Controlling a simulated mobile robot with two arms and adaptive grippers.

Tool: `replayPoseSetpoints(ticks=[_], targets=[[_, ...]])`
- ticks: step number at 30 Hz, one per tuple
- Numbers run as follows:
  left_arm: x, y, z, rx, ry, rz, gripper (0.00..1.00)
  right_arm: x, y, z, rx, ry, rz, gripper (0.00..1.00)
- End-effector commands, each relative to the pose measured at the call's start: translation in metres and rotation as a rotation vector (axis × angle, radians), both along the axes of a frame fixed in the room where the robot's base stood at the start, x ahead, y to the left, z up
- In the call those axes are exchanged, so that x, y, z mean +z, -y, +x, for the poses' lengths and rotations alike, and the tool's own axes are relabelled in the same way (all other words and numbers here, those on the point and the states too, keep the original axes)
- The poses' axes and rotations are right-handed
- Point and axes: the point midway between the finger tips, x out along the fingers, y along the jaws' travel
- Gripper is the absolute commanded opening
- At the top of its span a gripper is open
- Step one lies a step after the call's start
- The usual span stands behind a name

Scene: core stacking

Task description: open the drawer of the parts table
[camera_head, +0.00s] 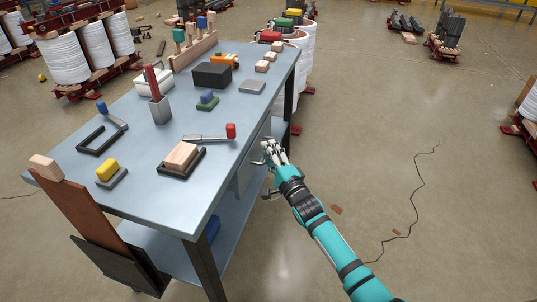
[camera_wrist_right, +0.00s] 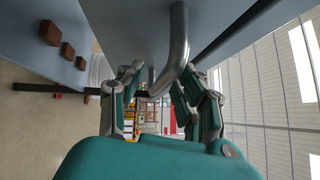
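The parts table (camera_head: 150,185) is a grey-blue metal workbench left of centre in the head view. Its drawer (camera_head: 247,172) is a grey front under the tabletop on the right side, partly hidden; I cannot tell whether it stands out from the table. My right gripper (camera_head: 271,153) is beside this front, just below the tabletop edge. In the right wrist view a curved metal handle (camera_wrist_right: 179,42) reaches down between the spread fingers of my right gripper (camera_wrist_right: 160,88). The fingers look open around it, and contact is unclear. My left gripper is not in view.
On the tabletop stand a black box (camera_head: 212,75), a wooden block on a dark tray (camera_head: 181,156), a red-handled tool (camera_head: 230,131) and several other parts. A lower shelf (camera_head: 232,220) lies beneath. The floor right of the table is mostly clear, with a black cable (camera_head: 420,190).

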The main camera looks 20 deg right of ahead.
Motion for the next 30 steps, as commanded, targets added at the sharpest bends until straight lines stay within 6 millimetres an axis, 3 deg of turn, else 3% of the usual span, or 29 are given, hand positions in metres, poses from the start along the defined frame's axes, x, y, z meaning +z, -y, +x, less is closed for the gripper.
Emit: replayPoseSetpoints(ticks=[10,18,30], targets=[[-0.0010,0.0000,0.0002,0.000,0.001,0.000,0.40,0.0005,-0.0011,0.0046,0.000,-0.001,0.000,0.34],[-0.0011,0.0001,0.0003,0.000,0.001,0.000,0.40,0.0004,-0.0008,0.0044,0.000,-0.001,0.000,0.00],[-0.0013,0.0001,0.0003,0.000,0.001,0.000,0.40,-0.0014,-0.0010,0.0040,0.001,-0.004,0.000,0.00]])
